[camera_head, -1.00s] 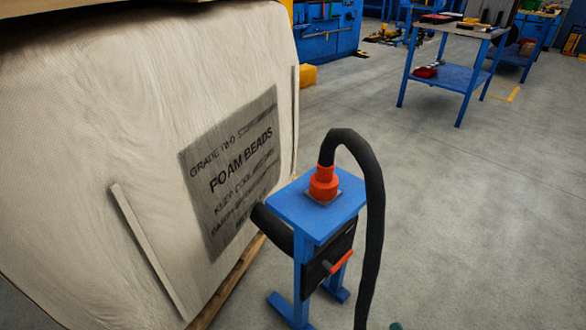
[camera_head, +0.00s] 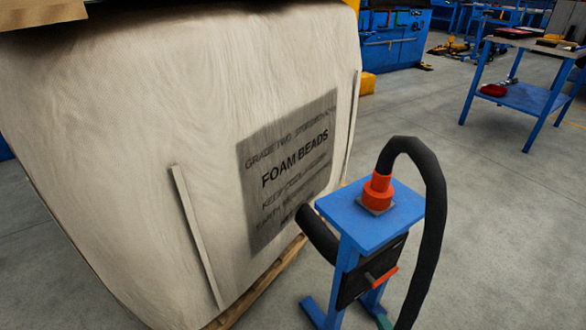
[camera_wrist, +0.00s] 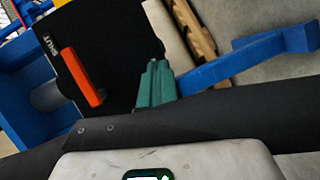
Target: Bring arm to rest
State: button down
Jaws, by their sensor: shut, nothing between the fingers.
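My gripper (camera_wrist: 155,85) shows its green fingers together and empty in the wrist view. A green bit of it (camera_head: 384,322) shows at the bottom edge of the head view, beside the blue stand's leg and the black hose. The rest of my arm is out of the head view. In the wrist view the fingers appear in front of the right edge of a black panel (camera_wrist: 105,50) marked SHUT, with an orange handle (camera_wrist: 83,77). I cannot tell whether they touch anything.
The blue stand (camera_head: 350,212) carries an orange fitting (camera_head: 378,190) and a looping black hose (camera_head: 432,205). A large pale FOAM BEADS sack (camera_head: 130,120) fills the left, on a wooden pallet (camera_head: 262,288). A blue table (camera_head: 525,98) stands at back right. Grey floor between is clear.

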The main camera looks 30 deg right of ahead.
jog(key=a+r+m+g+y+b, duration=0.1)
jog(key=a+m+g+y, duration=0.3)
jog(key=a+m+g, duration=0.3)
jog(key=s+a+r+m+g+y+b, duration=0.2)
jog(key=s+a+r+m+g, duration=0.45)
jog(key=s, duration=0.55)
notch_tip(320, 180, up, 39)
jog(key=n+p, duration=0.1)
jog(key=p, duration=3.7)
jog(key=shift+s+a+n, duration=0.3)
jog(key=shift+a+n, duration=0.05)
jog(key=shift+a, duration=0.05)
jog(key=c, duration=1.8)
grip_release()
jog(key=shift+r, duration=0.1)
